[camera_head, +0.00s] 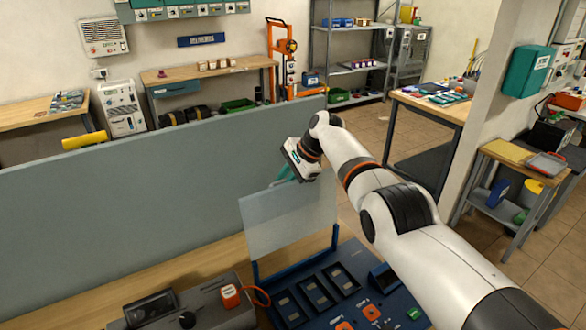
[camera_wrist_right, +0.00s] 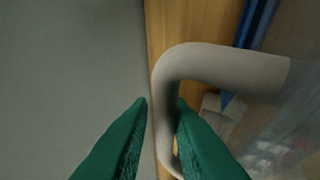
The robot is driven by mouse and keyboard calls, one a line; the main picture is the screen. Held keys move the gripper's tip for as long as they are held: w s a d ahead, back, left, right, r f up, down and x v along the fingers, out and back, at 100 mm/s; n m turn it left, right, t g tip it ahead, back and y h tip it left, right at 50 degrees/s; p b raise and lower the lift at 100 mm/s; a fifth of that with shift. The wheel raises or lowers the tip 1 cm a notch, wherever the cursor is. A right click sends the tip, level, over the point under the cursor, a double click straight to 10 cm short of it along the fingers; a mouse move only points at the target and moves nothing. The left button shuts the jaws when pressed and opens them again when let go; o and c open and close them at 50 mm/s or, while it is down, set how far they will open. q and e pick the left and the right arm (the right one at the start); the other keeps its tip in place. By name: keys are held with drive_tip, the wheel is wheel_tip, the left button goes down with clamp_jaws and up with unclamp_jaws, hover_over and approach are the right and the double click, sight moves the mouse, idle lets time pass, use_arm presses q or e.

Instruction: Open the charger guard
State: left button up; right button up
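The charger guard is a clear, pale panel (camera_head: 285,218) standing raised on a blue frame at the back of the blue charger (camera_head: 335,290). My right gripper (camera_head: 287,178) is at the panel's top edge, its green fingers mostly hidden by the wrist. In the right wrist view, a thick grey bent handle (camera_wrist_right: 225,62) runs down between the two green fingers (camera_wrist_right: 162,105). The fingers lie close on both sides of it and look shut on it. My left gripper is not in view.
A tall grey partition (camera_head: 130,200) stands behind the charger, close to the right wrist. Open floor lies to the back right.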

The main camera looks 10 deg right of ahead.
drive_tip(key=shift+d+r+p, duration=0.25)
drive_tip(key=shift+r+p, duration=0.15)
drive_tip(key=shift+p, duration=0.05)
drive_tip(key=b+v, duration=0.3)
drive_tip(key=v, duration=0.7)
drive_tip(key=shift+s, duration=0.15)
drive_tip(key=shift+s+d+r, duration=0.1)
drive_tip(key=shift+d+r, duration=0.15)
drive_tip(key=shift+r, duration=0.25)
